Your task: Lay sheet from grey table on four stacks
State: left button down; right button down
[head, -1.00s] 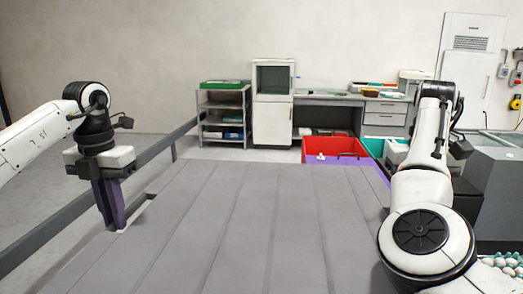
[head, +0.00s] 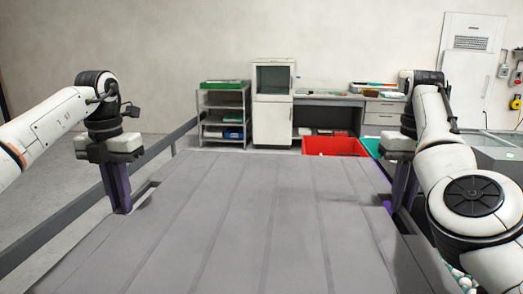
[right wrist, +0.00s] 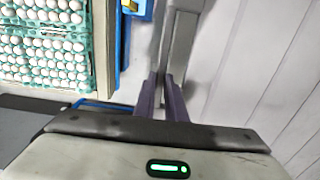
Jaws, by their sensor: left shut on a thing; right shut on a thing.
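A large grey ribbed sheet (head: 245,215) lies flat across the middle of the head view, hiding what is beneath it. My left gripper (head: 121,208) is shut on its left edge. My right gripper (head: 395,205) is shut on its right edge, fingers pointing down. In the right wrist view the right gripper's purple fingers (right wrist: 162,95) are closed at the edge of the pale sheet (right wrist: 262,75). Whether the sheet touches any stack is hidden.
A red crate (head: 334,146) stands beyond the sheet's far edge. A shelf rack (head: 223,118), a white cabinet (head: 272,125) and a desk (head: 327,99) line the back wall. A dark rail (head: 60,220) runs along the left, with bare floor beyond.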

aim_at(110, 217)
pick_arm(q)
jog(key=shift+s+a+r, duration=0.1)
jog(key=shift+r, duration=0.05)
pick_arm(e)
jog(key=shift+s+d+r, duration=0.1)
jog(key=shift+r, duration=0.05)
